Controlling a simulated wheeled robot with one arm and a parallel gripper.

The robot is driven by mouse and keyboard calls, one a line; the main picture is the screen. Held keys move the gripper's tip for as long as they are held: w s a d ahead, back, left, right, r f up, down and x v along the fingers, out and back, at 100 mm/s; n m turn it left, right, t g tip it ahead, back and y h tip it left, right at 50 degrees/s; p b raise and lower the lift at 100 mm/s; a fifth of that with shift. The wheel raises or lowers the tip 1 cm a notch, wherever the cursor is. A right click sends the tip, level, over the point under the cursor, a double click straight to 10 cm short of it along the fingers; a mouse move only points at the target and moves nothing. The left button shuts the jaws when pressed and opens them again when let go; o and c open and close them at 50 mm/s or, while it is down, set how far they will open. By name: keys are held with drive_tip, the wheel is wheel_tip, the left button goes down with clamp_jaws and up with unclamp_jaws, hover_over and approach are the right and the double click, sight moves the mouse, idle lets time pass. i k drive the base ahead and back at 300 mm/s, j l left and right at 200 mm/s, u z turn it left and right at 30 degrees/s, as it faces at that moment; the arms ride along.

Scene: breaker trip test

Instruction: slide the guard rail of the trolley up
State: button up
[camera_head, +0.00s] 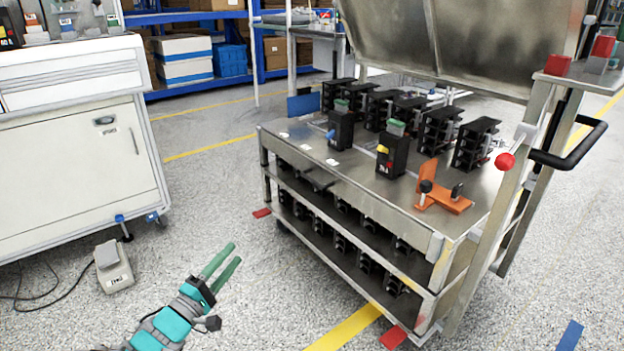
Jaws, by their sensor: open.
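The steel trolley (350,185) stands right of centre, with black breaker units on its top deck and its lower shelf. A large steel panel (470,35) stands tilted above its far side, cut off by the top of the picture. Steel uprights (545,110) at the right end carry a lever with a red ball knob (505,161) and a black handle (574,147). I cannot tell for sure which part is the guard rail. My gripper (234,255), with green fingers, is open and empty, low over the floor, left of the trolley and apart from it.
A white cabinet (75,150) stands at the left, with a grey foot pedal (112,266) and its cable on the floor beside it. Blue shelving (180,17) with boxes is behind. An orange bracket (440,200) lies on the trolley deck.

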sight(416, 235)
drive_tip(key=i+l, duration=0.75)
drive_tip(key=i, duration=0.1)
